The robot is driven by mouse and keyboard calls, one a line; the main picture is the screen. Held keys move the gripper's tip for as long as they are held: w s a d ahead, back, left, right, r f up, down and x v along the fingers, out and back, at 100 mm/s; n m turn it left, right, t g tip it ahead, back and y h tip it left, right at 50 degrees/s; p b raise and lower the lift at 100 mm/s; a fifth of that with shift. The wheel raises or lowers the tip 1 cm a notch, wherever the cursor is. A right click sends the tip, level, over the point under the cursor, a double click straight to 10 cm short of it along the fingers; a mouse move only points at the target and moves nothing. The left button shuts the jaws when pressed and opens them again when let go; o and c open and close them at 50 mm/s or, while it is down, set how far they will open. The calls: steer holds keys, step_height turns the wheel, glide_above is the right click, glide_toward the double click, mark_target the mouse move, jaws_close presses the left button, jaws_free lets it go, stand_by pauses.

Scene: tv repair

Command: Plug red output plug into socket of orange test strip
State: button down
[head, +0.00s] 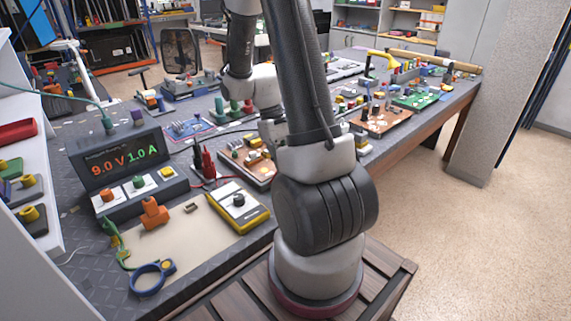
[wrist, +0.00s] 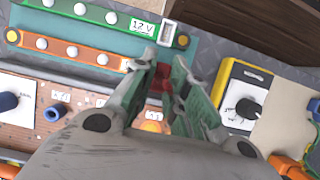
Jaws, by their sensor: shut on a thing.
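In the wrist view my gripper (wrist: 172,68) is shut, with a red piece (wrist: 155,84) between its fingers, which looks like the red output plug; most of it is hidden. The orange test strip (wrist: 58,47), with a row of white domes and a yellow dot at its left end, lies on a teal mat to the left of the fingertips. Its right end runs to the left finger, which hides what is there, so I cannot make out its socket. In the head view my arm hides the gripper and the strip.
A green strip (wrist: 122,20) marked 12 V, with a white-framed opening, lies beyond the orange one. A yellow meter (wrist: 231,90) is right of the fingers. In the head view, red and black probes (head: 207,162) stand by a power supply (head: 121,160). Boards crowd the bench behind.

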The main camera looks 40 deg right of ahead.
steer(key=shift+f, duration=1.15)
steer(key=c, duration=1.3)
jaws_free()
steer(key=v, duration=1.2)
